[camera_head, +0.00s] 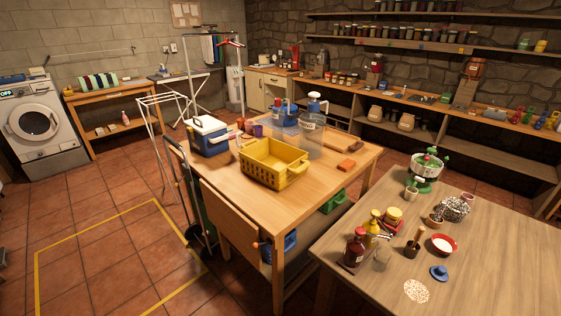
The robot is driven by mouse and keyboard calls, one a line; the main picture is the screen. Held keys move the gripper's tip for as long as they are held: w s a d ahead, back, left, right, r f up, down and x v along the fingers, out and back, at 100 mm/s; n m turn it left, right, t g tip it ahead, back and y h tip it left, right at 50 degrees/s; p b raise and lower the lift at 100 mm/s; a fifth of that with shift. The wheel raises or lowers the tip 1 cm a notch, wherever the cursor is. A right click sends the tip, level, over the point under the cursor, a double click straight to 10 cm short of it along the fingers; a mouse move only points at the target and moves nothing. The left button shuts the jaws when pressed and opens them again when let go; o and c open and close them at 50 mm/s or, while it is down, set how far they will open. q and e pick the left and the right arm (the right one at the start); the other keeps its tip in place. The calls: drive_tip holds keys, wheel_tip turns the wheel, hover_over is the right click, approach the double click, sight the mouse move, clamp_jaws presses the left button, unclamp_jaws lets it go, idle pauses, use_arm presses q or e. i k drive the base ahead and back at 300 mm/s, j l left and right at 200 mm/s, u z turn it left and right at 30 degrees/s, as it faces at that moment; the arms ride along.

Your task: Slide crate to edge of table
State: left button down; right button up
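A yellow plastic crate (262,168) with slotted walls stands upright on the wooden table (310,208). It sits near the middle of the tabletop, closer to the left side, with bare wood between it and the near edge. Its inside looks empty. A blue cooler with a white lid (207,135) stands behind it to the left. Neither of my grippers shows in the head view.
An orange block (346,166), a clear container (309,137) and several bottles stand behind and right of the crate. A second table (472,262) with bottles and bowls is at front right. Yellow tape (98,226) marks clear floor at left.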

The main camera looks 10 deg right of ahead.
sight(275, 163)
drive_tip(key=i+j+z, duration=0.25)
drive_tip(key=z, duration=0.2)
drive_tip(key=i+j+z, duration=0.15)
drive_tip(key=j+z, duration=0.3)
drive_tip(key=i+j+z, duration=0.25)
drive_tip(key=j+z, duration=0.25)
drive_tip(key=j, duration=0.15)
drive_tip(key=j+z, duration=0.25)
drive_tip(key=j, duration=0.15)
